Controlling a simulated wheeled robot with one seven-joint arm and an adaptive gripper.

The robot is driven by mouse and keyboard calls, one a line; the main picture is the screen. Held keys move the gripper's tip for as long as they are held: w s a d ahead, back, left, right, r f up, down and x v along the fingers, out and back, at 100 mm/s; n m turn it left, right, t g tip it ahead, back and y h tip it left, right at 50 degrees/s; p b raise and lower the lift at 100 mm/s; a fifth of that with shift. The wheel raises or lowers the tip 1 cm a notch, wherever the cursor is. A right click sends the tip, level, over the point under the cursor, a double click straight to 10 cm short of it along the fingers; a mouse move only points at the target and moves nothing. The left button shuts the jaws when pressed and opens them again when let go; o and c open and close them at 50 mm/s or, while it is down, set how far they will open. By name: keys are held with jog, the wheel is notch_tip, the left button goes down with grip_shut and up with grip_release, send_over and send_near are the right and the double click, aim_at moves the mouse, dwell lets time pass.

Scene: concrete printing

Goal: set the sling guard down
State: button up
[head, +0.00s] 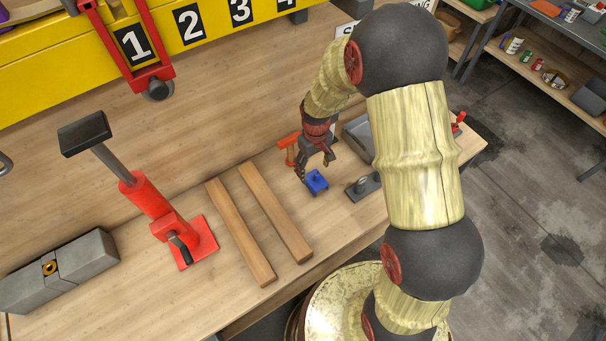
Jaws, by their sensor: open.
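A small blue piece (316,183), which I take to be the sling guard, is on or just at the wooden bench top, near the bench's front edge. It has a blocky base with a raised part on top. My gripper (315,169) is open, pointing down right above and behind the blue piece. One dark finger shows at its left side. I cannot tell whether the fingers touch it.
Two wooden battens (242,232) lie left of the blue piece. A red jack (160,205) and a grey block (62,270) stand farther left. An orange-red tool (288,147), a dark trowel-like tool (364,187) and a grey tray (358,135) are close around my gripper.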

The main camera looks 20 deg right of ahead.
aim_at(317, 181)
jog(key=shift+s+d+f, duration=0.25)
jog(key=shift+d+f, duration=0.05)
jog(key=shift+f, duration=0.15)
jog(key=shift+w+a+f, duration=0.1)
jog(key=shift+w+f, duration=0.1)
jog(key=shift+f, duration=0.7)
jog(key=f, duration=0.5)
jog(key=shift+s+d+b, duration=0.35)
jog(key=shift+c, duration=1)
jog(key=c, duration=1.1)
jog(key=shift+r, duration=0.1)
jog(key=shift+c, duration=0.3)
